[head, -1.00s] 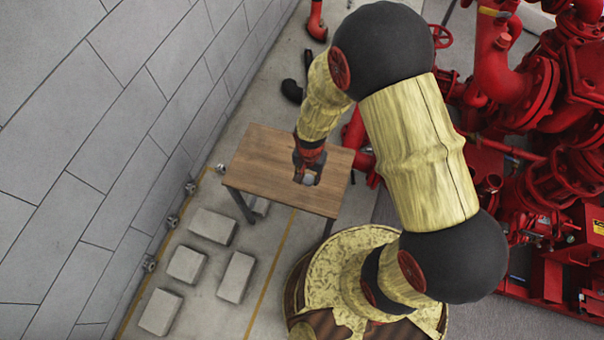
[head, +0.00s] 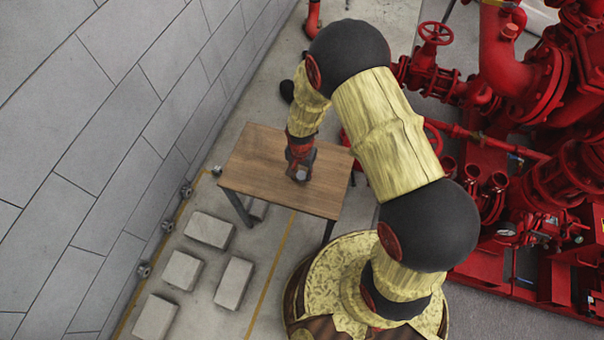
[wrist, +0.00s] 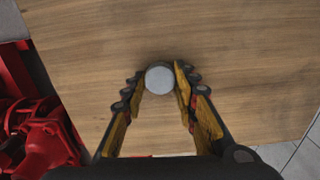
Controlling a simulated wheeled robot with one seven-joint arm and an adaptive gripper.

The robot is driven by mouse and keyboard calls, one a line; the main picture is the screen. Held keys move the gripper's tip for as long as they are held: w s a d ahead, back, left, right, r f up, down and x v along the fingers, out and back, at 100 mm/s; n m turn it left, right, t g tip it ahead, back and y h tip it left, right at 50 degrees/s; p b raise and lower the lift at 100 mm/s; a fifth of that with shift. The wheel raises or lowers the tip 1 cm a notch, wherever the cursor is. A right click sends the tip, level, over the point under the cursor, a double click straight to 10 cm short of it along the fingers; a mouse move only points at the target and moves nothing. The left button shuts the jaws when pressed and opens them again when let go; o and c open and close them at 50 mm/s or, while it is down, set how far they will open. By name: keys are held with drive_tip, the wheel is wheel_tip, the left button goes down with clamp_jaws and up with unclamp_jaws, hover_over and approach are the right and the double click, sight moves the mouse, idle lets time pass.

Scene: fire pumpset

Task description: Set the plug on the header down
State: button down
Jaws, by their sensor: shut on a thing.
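The plug (wrist: 159,79) is a pale grey round piece, seen end-on between my fingertips in the wrist view. My gripper (wrist: 159,84) is shut on it, one finger on each side. In the head view my gripper (head: 299,172) points down over the wooden table (head: 257,158), and the plug shows only as a small grey patch. The table's bare top (wrist: 240,50) fills most of the wrist view. A dark shadow lies close around the plug; I cannot tell whether it touches the wood. I cannot tell which red pipe is the header.
Red pump pipes and valves (head: 510,75) crowd the right side. A grey block wall (head: 90,130) runs along the left. Several pale blocks (head: 209,230) lie on the floor in front of the table. The tabletop around my gripper is clear.

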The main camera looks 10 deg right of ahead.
drive_tip(key=shift+f, duration=0.2)
drive_tip(key=c, duration=1.4)
unclamp_jaws()
drive_tip(key=shift+r, duration=0.15)
wheel_tip(320, 180, up, 12)
drive_tip(key=p, duration=0.4)
wheel_tip(320, 180, up, 14)
drive_tip(key=f+n+t, duration=0.1)
drive_tip(key=n, duration=0.1)
hover_over(301, 175)
drive_tip(key=d, duration=0.2)
wheel_tip(301, 175, up, 12)
drive_tip(key=s+d+r+n+t, duration=0.1)
drive_tip(key=s+d+t, duration=0.1)
drive_tip(key=s, duration=0.1)
drive_tip(key=s+d+r+n+t, duration=0.2)
drive_tip(key=s+r+n, duration=0.2)
drive_tip(key=s+r, duration=0.9)
drive_tip(key=shift+s+d+t, duration=0.3)
drive_tip(key=shift+s+d, duration=0.05)
drive_tip(key=shift+s, duration=0.15)
